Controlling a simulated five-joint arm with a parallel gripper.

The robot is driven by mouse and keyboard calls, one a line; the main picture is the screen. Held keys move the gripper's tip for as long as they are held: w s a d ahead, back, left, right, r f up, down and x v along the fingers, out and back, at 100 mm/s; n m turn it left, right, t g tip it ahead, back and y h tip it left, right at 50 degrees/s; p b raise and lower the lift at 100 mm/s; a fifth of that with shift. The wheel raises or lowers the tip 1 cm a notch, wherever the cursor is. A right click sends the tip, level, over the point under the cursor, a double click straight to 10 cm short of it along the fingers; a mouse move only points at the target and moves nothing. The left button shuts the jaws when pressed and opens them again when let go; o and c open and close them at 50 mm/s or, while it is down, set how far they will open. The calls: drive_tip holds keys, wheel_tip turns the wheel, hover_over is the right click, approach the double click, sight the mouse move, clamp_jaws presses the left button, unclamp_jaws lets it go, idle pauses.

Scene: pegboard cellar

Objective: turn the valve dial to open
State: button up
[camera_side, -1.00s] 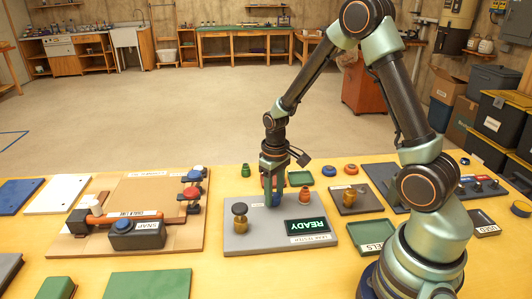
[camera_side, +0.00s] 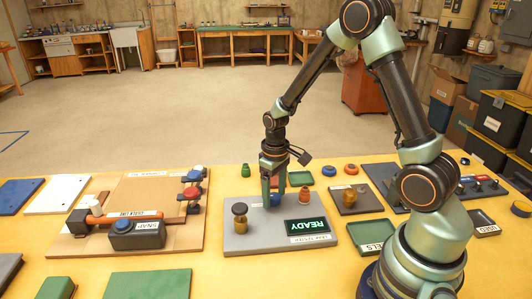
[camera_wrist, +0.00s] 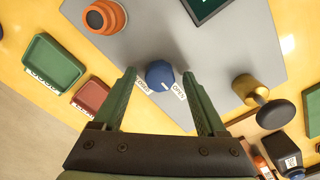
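The blue valve dial (camera_wrist: 160,75) sits on a grey panel (camera_wrist: 150,40). Two small white labels lie beside it; the right one seems to read OPEN (camera_wrist: 179,91), the left one is hard to read. In the side view the dial (camera_side: 275,200) is partly hidden by my gripper (camera_side: 273,196). My gripper is open, pointing down over the dial. In the wrist view the fingertips of my gripper (camera_wrist: 159,74) lie on either side of the dial with gaps. I cannot tell their exact height above it.
On the panel stand a black-topped brass knob (camera_side: 240,214), a READY screen (camera_side: 306,226) and an orange ring-shaped piece (camera_wrist: 105,17). A green tray (camera_wrist: 52,62) and a red tray (camera_wrist: 91,95) lie off the panel's edge. A board with a SNAP box (camera_side: 137,235) is at left.

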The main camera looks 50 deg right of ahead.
wheel_tip(320, 180, up, 12)
idle(0.6)
drive_tip(key=shift+r, duration=0.1)
wheel_tip(320, 180, up, 6)
drive_tip(key=t, duration=0.2)
hover_over(274, 196)
drive_tip(key=s+a, duration=0.3)
drive_tip(key=a, duration=0.1)
drive_tip(key=s+a+r+t, duration=0.3)
drive_tip(key=s, duration=0.3)
drive_tip(key=shift+a+r+t, duration=0.3)
